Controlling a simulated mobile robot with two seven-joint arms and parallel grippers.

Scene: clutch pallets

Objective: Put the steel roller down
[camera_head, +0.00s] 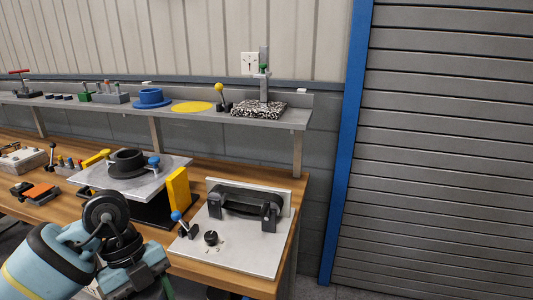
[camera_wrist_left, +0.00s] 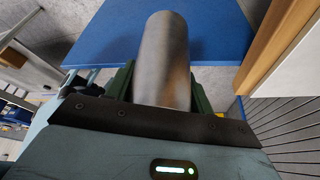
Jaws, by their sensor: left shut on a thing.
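The steel roller (camera_wrist_left: 163,55) is a smooth grey cylinder. In the left wrist view it stands out between the dark green fingers of my left gripper (camera_wrist_left: 161,85), which is shut on it. A flat blue surface (camera_wrist_left: 220,35) lies beyond the roller; I cannot tell whether they touch. In the head view my left gripper (camera_head: 167,287) is at the lower edge, in front of the bench, with only part of a green finger showing. The roller is hidden or out of frame there. My right gripper is in neither view.
The wooden bench (camera_head: 262,284) carries a white plate (camera_head: 240,250) with a black fixture, a grey plate with a black ring, and a yellow block (camera_head: 178,190). A grey shelf (camera_head: 290,117) runs above. In the wrist view a wooden edge (camera_wrist_left: 272,45) is close on the right.

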